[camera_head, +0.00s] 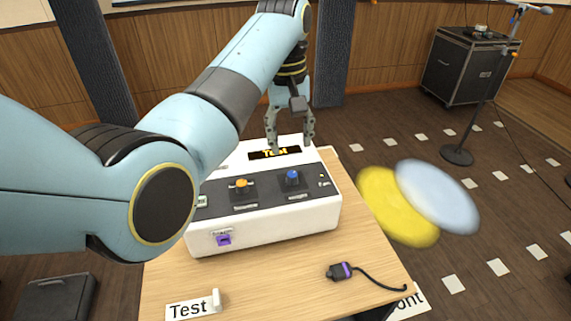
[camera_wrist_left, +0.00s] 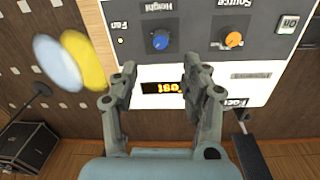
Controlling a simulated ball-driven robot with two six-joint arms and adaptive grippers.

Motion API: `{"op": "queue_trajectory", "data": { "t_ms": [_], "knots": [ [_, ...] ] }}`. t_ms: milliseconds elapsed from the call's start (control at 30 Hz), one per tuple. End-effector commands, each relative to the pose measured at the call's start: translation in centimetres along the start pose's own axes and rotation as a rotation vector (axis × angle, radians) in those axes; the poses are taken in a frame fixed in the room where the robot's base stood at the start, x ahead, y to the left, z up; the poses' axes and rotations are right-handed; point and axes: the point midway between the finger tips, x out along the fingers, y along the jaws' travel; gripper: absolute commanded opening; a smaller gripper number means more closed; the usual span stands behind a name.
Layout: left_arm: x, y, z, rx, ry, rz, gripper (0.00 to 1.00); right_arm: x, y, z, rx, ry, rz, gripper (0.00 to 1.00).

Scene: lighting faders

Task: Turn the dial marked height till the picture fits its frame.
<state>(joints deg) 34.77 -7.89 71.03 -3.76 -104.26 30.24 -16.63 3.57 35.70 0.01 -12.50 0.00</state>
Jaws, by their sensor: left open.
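The dial marked Height is a blue knob (camera_head: 292,177) on the sloped dark panel of a white console (camera_head: 270,235). It also shows in the left wrist view (camera_wrist_left: 160,40), with its label beside it. A small black display (camera_head: 263,154) on the console's rear part shows glowing orange letters, partly covered by a finger. My left gripper (camera_head: 290,143) is open and empty over the rear of the console, behind the blue knob and apart from it. In the left wrist view, its fingers (camera_wrist_left: 162,72) stand either side of the display. My right gripper is not in view.
An orange knob (camera_head: 241,184), marked Source, sits left of the blue one. A purple port (camera_head: 223,240) is on the console's front. A corded plug (camera_head: 340,271) and a Test card (camera_head: 190,308) lie on the wooden table (camera_head: 250,285). Yellow (camera_head: 393,210) and pale blue discs of light overlap on the right.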

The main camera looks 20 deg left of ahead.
Motion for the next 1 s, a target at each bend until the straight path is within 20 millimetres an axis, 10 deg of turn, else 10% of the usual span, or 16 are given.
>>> {"op": "queue_trajectory", "data": {
  "t_ms": [433,833,1000],
  "knots": [
    [8.2,-0.2,0.0,-0.002,-0.001,-0.003,0.47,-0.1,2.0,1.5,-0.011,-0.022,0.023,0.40],
    [9.2,-0.2,-0.1,-0.002,0.001,-0.002,0.47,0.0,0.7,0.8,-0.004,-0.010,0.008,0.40],
    [9.2,-0.2,0.0,-0.002,0.001,-0.002,0.27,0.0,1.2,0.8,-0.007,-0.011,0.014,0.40]
  ]
}}
